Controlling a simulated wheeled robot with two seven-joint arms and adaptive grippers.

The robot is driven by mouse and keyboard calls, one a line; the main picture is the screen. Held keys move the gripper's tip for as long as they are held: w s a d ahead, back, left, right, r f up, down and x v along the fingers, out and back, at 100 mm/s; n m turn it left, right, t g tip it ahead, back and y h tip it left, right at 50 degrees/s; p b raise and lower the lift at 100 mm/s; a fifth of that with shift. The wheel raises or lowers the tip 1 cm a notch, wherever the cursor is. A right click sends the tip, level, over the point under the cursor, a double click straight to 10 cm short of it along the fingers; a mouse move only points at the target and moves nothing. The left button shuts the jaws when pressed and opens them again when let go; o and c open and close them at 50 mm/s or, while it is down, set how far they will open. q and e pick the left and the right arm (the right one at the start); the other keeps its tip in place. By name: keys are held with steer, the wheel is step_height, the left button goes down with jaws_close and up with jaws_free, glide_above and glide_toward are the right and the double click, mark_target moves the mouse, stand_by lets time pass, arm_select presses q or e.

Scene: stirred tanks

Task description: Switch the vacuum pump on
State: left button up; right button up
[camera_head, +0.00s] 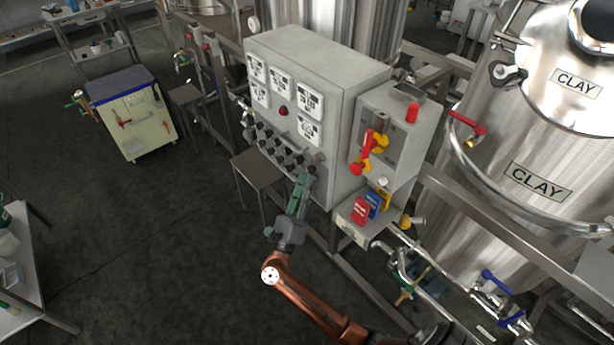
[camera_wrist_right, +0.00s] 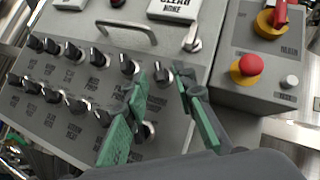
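A grey control cabinet (camera_head: 318,62) carries two rows of black rotary knobs on its sloping front panel. The knobs (camera_wrist_right: 97,57) show closer in the right wrist view, with labels too small to read surely, so I cannot tell which one is the vacuum pump's. My right gripper (camera_head: 303,178) is at the right end of the knob rows. In the right wrist view its green fingers (camera_wrist_right: 161,80) are spread apart, with one black knob (camera_wrist_right: 161,71) between the tips and another (camera_wrist_right: 146,130) lower between the fingers. I cannot tell whether they touch. My left gripper is not in view.
A bar handle (camera_wrist_right: 127,33) crosses the panel above the knobs. A red emergency button (camera_wrist_right: 250,65) and a red-yellow switch (camera_head: 370,145) are on the box to the right. Floor at left is clear up to a cart (camera_head: 135,130).

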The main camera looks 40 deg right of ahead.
mark_target(311, 170)
steer(key=shift+x, duration=1.2)
steer(key=shift+c, duration=0.5)
jaws_close()
steer(key=shift+f, duration=0.1)
